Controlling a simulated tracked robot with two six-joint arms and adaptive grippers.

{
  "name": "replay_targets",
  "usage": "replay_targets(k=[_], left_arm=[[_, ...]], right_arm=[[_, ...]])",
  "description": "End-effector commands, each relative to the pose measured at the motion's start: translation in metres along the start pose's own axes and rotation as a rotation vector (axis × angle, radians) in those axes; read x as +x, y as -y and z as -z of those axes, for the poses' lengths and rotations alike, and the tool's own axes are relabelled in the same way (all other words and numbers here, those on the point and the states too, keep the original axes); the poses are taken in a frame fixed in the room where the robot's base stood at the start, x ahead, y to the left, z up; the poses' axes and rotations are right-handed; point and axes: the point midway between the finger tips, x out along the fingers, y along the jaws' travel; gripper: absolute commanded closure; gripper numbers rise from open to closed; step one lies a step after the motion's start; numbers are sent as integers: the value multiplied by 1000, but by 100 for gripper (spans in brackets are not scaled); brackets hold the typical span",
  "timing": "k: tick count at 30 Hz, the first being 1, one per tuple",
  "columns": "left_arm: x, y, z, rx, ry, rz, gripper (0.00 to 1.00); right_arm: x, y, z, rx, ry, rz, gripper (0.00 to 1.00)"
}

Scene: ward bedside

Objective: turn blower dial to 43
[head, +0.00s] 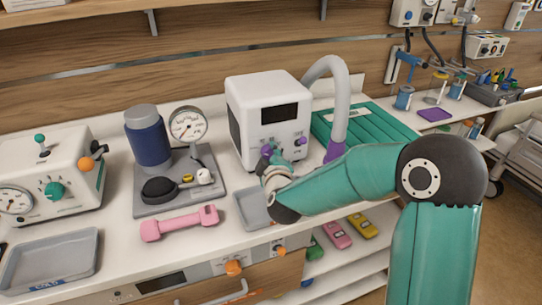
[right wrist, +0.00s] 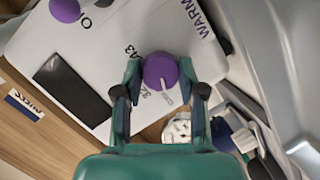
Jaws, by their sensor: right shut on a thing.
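The blower (head: 268,100) is a white box with a dark display and a grey hose (head: 341,100) with a purple end. Two purple knobs sit on its front. The right wrist view shows the blower's dial (right wrist: 160,68), a purple knob with a white pointer mark aimed toward the bottom of the picture. Numbers are printed beside it, partly hidden by a finger; one looks like 32. My right gripper (right wrist: 160,78) is shut on this dial, one finger on each side. In the head view the gripper (head: 268,158) partly covers it. My left gripper is not in view.
A grey tray (head: 247,207) lies below the blower, close to my right gripper. A pink dumbbell (head: 180,222) and a gauge stand with a blue cylinder (head: 150,140) are to the left. A second purple knob (right wrist: 65,9) is on the blower panel.

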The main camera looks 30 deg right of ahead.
Motion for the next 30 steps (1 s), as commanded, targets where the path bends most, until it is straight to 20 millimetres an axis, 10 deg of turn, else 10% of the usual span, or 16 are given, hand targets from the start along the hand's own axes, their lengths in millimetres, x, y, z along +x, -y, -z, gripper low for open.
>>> replay_targets(k=[30], left_arm=[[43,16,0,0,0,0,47]], right_arm=[[1,4,-6,592,-37,190,95]])
